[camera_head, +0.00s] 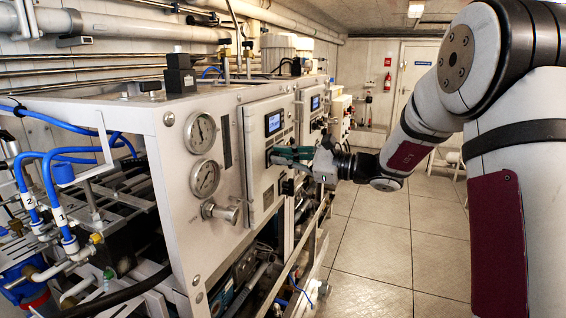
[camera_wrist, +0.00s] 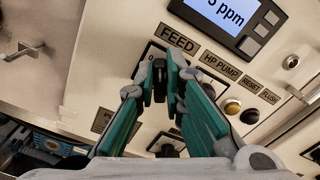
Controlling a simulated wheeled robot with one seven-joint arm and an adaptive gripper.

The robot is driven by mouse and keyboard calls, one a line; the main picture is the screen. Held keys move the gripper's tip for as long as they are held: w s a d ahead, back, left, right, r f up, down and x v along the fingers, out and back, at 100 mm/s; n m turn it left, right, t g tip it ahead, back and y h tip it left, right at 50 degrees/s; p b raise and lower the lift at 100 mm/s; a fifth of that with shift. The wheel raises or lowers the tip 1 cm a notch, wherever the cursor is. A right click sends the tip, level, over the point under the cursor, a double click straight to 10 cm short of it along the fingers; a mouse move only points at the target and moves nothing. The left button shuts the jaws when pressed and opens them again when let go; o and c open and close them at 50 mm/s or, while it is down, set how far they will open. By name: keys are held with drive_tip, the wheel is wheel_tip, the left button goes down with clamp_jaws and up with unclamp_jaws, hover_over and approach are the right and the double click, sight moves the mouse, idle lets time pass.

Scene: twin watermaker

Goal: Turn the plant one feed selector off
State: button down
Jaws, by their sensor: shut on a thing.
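The feed selector (camera_wrist: 159,82) is a black knob below the label FEED (camera_wrist: 178,39) on a light panel, seen in the wrist view. My gripper (camera_wrist: 165,72) has its green fingers closed on the knob, one on each side. The knob's pointer position cannot be read clearly. In the head view my gripper (camera_head: 281,156) reaches the front of the near control panel (camera_head: 256,180), below its blue display (camera_head: 273,122), and the selector is hidden there by the fingers.
Two gauges (camera_head: 201,132) and a metal valve knob (camera_head: 221,212) are left of the panel. Tiled floor (camera_head: 380,240) is open at right.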

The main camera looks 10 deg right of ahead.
drive_tip(key=shift+a+n+b, duration=0.15)
drive_tip(key=shift+n+b, duration=1.3)
drive_tip(key=shift+n, duration=0.05)
drive_tip(key=shift+a+n+b, duration=0.1)
drive_tip(key=shift+n+b, duration=1.3)
drive_tip(key=shift+n, duration=0.1)
drive_tip(key=c, duration=1.7)
unclamp_jaws()
drive_tip(key=shift+s+f, duration=0.1)
drive_tip(key=v, duration=1.2)
